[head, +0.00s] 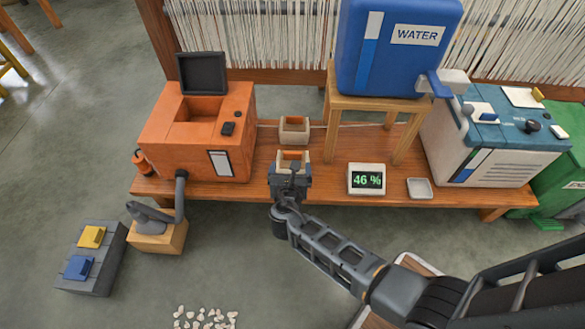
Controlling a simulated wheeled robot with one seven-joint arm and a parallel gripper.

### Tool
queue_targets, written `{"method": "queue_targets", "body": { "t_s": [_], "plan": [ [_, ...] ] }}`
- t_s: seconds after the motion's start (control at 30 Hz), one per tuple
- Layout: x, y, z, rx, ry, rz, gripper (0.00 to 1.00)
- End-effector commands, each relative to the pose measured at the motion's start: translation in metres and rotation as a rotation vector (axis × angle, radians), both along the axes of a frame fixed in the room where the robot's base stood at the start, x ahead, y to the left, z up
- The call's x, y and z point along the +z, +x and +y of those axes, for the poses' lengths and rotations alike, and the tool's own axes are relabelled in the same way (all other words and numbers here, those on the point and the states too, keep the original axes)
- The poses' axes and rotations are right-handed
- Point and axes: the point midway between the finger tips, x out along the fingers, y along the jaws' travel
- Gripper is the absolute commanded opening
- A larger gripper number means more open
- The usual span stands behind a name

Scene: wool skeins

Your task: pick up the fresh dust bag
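Two small beige, box-like things with orange-brown inside stand on the wooden bench (330,183), and either may be the fresh dust bag; I see no label that tells. The rear one (294,136) stands clear, between the orange machine and the wooden stand. The front one (293,156) is right at my gripper (291,168), which partly covers it. My gripper's fingers overlap its near side. I cannot tell whether they are closed on it, nor whether it is lifted.
The orange machine (225,105) with its raised dark lid stands left. A blue water tank (392,60) sits on a wooden stand (331,110). A display reading 46 % (366,179), a small white dish (419,188) and a teal-and-white machine (480,150) are right.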

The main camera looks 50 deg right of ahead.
Motion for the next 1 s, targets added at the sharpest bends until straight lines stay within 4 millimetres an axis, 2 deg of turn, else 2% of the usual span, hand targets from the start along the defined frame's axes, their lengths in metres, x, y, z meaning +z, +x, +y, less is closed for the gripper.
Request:
{"method": "queue_targets", "body": {
  "t_s": [0.27, 0.5, 0.77, 1.0],
  "plan": [
    [-0.011, 0.013, -0.019, -0.002, 0.002, -0.003, 0.94],
    [-0.024, 0.031, -0.044, -0.002, 0.003, -0.002, 0.94],
    [-0.024, 0.034, -0.048, 0.000, 0.004, -0.002, 0.94],
    [-0.024, 0.034, -0.048, 0.000, 0.005, -0.003, 0.73]
  ]
}}
